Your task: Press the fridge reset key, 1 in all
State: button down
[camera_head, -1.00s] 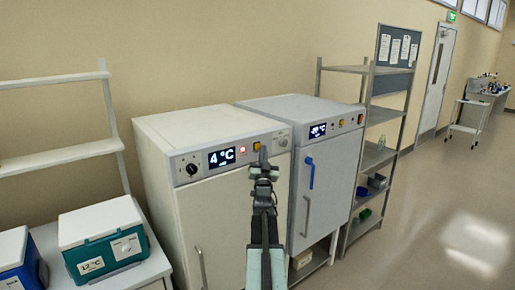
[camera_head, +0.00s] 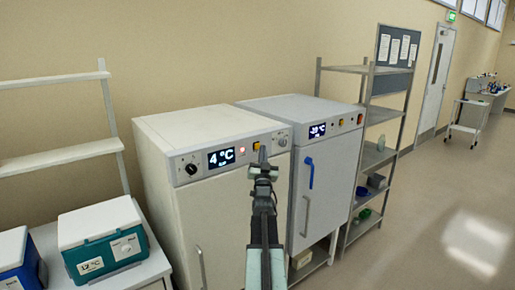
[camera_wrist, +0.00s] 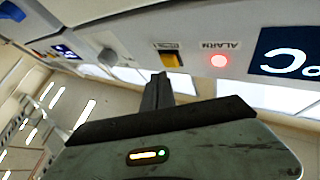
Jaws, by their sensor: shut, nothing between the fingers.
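The fridge (camera_head: 205,225) is a white cabinet showing 4 °C on its display. On its front panel a yellow-orange key (camera_head: 256,146) sits between a lit red alarm lamp (camera_head: 242,150) and a round knob. In the wrist view the key (camera_wrist: 171,60) appears upside down just above my fingertips, with a small unreadable label beside it. My gripper (camera_head: 262,151) is shut and empty, its tips just in front of the panel and slightly right of the key in the head view. In the wrist view the fingertips (camera_wrist: 159,76) point at the panel below the key; touching cannot be told.
A second cabinet (camera_head: 325,190) with a blue handle and its own yellow key stands just right. A metal shelf (camera_head: 375,145) stands beyond it. A teal-and-white box (camera_head: 100,238) and a blue box (camera_head: 18,258) sit on the left.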

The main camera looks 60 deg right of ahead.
jog(key=shift+w, duration=0.1)
jog(key=shift+w+d, duration=0.15)
jog(key=shift+w, duration=0.15)
jog(key=shift+w+d, duration=0.15)
jog(key=shift+w, duration=0.25)
dwell(0.8)
jog(key=shift+s, duration=0.1)
jog(key=shift+s+a, duration=0.3)
jog(key=shift+s, duration=0.4)
jog(key=shift+s+a, duration=0.25)
jog(key=shift+s, duration=0.55)
jog(key=shift+s+a, duration=0.3)
jog(key=shift+s, duration=0.45)
jog(key=shift+s+a, duration=0.25)
jog(key=shift+s, duration=0.55)
